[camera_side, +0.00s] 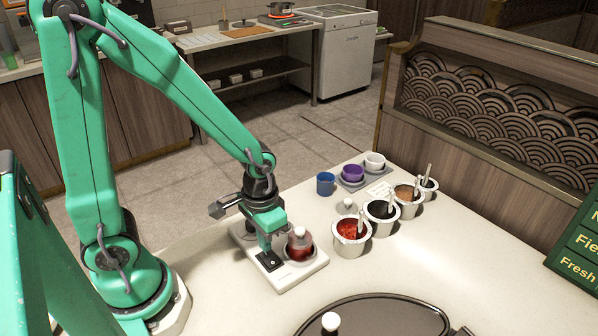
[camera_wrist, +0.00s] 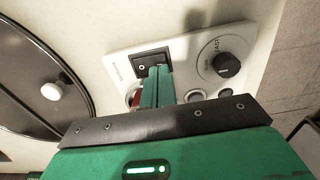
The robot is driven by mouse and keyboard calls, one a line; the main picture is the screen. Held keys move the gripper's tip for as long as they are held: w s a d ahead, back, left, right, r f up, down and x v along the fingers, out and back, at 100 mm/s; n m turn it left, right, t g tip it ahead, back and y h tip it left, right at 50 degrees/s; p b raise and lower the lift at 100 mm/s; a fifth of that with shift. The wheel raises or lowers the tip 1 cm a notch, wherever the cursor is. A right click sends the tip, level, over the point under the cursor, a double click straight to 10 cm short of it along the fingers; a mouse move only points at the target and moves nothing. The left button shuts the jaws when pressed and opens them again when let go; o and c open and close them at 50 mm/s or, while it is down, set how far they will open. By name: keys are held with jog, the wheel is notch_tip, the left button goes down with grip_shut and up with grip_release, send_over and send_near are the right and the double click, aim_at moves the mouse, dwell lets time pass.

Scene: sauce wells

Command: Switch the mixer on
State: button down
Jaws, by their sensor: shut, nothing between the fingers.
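The mixer is a white base (camera_side: 305,271) with a jar of red sauce (camera_side: 299,250) on it; the base also shows in the wrist view (camera_wrist: 185,48). Its black rocker switch (camera_wrist: 143,59) has a white "O" mark visible on one end; the other end is partly hidden by my fingers. A black round speed knob (camera_wrist: 228,66) sits to the right of the switch. My gripper (camera_side: 267,250) is shut and empty, pointing down with its fingertips (camera_wrist: 158,70) at the switch. I cannot tell whether they touch it.
Several white sauce pots with utensils, the nearest holding red sauce (camera_side: 350,246), stand right of the mixer. A blue cup (camera_side: 326,184) and a tray with cups stand behind. A dark round lid with a white knob (camera_side: 331,322) is in front. Counter left of it looks clear.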

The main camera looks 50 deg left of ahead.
jog(key=shift+f, duration=0.9)
dwell(0.8)
jog(key=shift+r, duration=3.5)
jog(key=s+a+r+t, duration=0.2)
jog(key=r, duration=0.5)
jog(key=s+a+r+t, duration=0.1)
jog(key=r+t, duration=0.2)
jog(key=r, duration=0.4)
jog(key=shift+s+a+r+t, duration=0.15)
jog(key=shift+s+a+t, duration=0.15)
jog(key=shift+s+a, duration=0.05)
